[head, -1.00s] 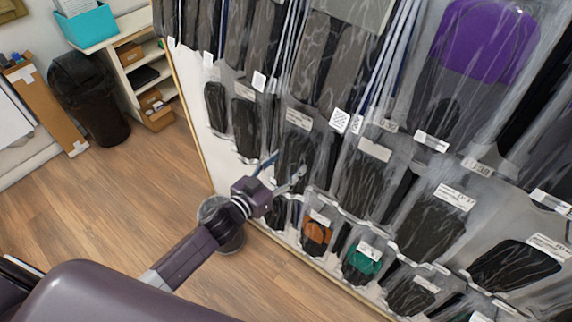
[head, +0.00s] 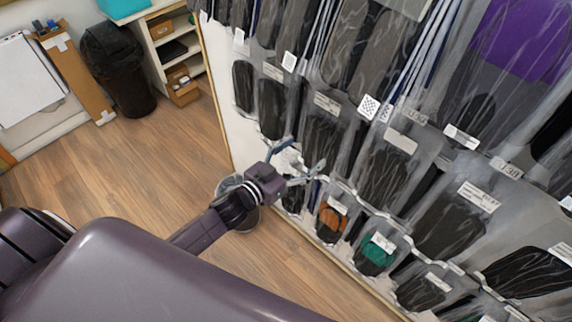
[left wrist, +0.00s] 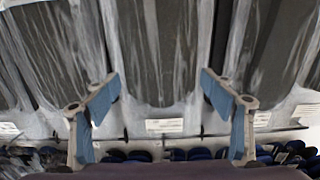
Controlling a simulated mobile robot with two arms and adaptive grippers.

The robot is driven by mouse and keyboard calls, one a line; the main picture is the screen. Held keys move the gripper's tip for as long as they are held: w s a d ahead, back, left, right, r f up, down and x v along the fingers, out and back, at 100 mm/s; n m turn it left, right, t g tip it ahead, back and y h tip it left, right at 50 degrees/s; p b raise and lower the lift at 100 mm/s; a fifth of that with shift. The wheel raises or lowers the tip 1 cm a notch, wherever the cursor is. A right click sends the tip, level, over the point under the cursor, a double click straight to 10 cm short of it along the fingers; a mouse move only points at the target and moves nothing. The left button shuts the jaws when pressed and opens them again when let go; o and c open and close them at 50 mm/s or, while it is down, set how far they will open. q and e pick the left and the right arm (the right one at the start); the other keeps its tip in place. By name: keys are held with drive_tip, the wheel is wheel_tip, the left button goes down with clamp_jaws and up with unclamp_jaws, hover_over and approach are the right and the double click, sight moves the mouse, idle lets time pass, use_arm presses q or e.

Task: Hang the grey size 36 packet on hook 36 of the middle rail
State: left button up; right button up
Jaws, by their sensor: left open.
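My left gripper (head: 303,162) is in front of the lower left part of a wall of hanging clear packets. Its fingers are apart, with nothing held between them. In the left wrist view the two blue-padded fingers (left wrist: 160,86) stand wide apart, with a dark grey packet (left wrist: 158,45) behind the gap; I cannot tell whether they touch it. A dark packet with a white label (head: 320,135) hangs just above the gripper in the head view. I cannot read which packet is size 36, and hook 36 is not distinguishable. My right gripper is not in view.
Orange (head: 331,221) and green (head: 376,252) insole packets hang in the lowest row. A large purple packet (head: 515,40) hangs at upper right. A black bin (head: 117,70) and a shelf (head: 172,52) stand at upper left.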

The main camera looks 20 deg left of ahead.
use_arm(q)
drive_tip(key=v, duration=1)
drive_tip(key=s+a+f+n+g+y+b, duration=0.15)
drive_tip(key=s+f, duration=0.25)
drive_tip(key=f, duration=0.8)
drive_tip(key=s+a+f+g+y, duration=0.2)
drive_tip(key=s+a+f+g, duration=0.15)
drive_tip(key=f, duration=0.85)
drive_tip(key=s+a+f+n+g+y+b, duration=0.15)
drive_tip(key=s+f, duration=0.25)
drive_tip(key=f, duration=0.7)
drive_tip(key=s+d+f+g, duration=0.1)
drive_tip(key=s+f+g, duration=0.1)
drive_tip(key=s+f, duration=0.4)
drive_tip(key=s+d+f+m+g+b, duration=0.1)
drive_tip(key=s+f, duration=0.5)
drive_tip(key=s, duration=0.6)
drive_tip(key=s+d+f+g, duration=0.2)
drive_tip(key=s+f+g, duration=0.3)
drive_tip(key=s, duration=0.5)
drive_tip(key=shift+d+f+y+b, duration=0.15)
drive_tip(key=shift+f+y+b, duration=0.2)
drive_tip(key=shift+f, duration=0.4)
drive_tip(key=shift+w, duration=0.1)
